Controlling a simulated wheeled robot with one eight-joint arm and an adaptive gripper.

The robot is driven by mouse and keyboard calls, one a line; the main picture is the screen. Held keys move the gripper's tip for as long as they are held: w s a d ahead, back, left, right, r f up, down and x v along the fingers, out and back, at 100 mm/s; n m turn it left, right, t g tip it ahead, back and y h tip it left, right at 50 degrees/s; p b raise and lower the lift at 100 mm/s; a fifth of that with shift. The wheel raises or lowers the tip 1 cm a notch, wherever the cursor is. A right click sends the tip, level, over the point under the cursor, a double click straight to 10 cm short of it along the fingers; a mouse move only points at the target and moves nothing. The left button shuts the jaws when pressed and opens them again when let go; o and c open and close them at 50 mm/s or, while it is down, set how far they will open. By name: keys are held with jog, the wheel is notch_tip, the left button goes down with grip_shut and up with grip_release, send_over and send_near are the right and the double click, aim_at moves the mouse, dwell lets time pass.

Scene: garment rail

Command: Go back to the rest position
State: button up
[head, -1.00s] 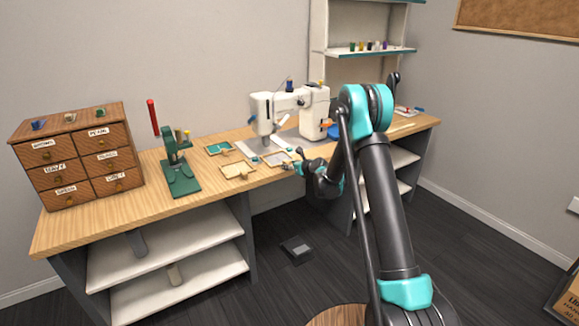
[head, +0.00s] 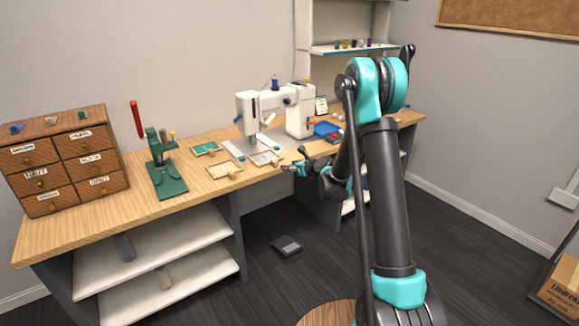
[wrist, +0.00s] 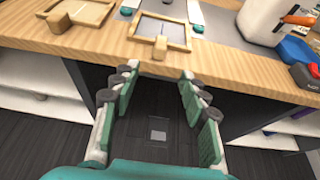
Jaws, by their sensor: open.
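My gripper (head: 296,166) is at the front edge of the wooden workbench (head: 110,225) in the head view, beside the small framed trays. In the wrist view my gripper (wrist: 160,105) is open, its two green-padded fingers spread apart with nothing between them. Through the gap the dark floor and the grey foot pedal (wrist: 157,136) show below the bench. A framed tray with a grey inside (wrist: 165,28) lies on the bench just beyond the fingertips.
A white sewing machine (head: 262,105) stands on the bench behind the trays. A green press (head: 165,170) and a wooden drawer cabinet (head: 65,165) stand to the left. A blue tray (head: 326,128) lies right of the machine. The foot pedal (head: 286,245) is on the floor.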

jog(key=s+d+r+n+g+h, duration=0.2)
jog(key=s+d+n, duration=0.3)
jog(key=s+n, duration=0.4)
jog(key=s+d+r+n+g+h, duration=0.15)
jog(key=s+d+r+n, duration=0.35)
jog(key=s, duration=0.7)
jog(key=s+d+f+n+g+h, duration=0.1)
jog(key=s+d+f+n, duration=0.1)
jog(key=s+n, duration=0.3)
jog(key=s+d+f+n+g+h, duration=0.1)
jog(key=s+d+n, duration=0.4)
jog(key=s, duration=0.6)
jog(key=s+d+f+n+g+h, duration=0.1)
jog(key=s+d+f+n+h, duration=0.1)
jog(key=s, duration=0.6)
notch_tip(320, 180, down, 2)
jog(key=d+n, duration=0.1)
jog(key=n, duration=0.1)
jog(key=shift+d+n, duration=0.35)
jog(key=shift+n, duration=0.05)
jog(key=shift+f+h, duration=0.1)
jog(key=shift+h, duration=0.15)
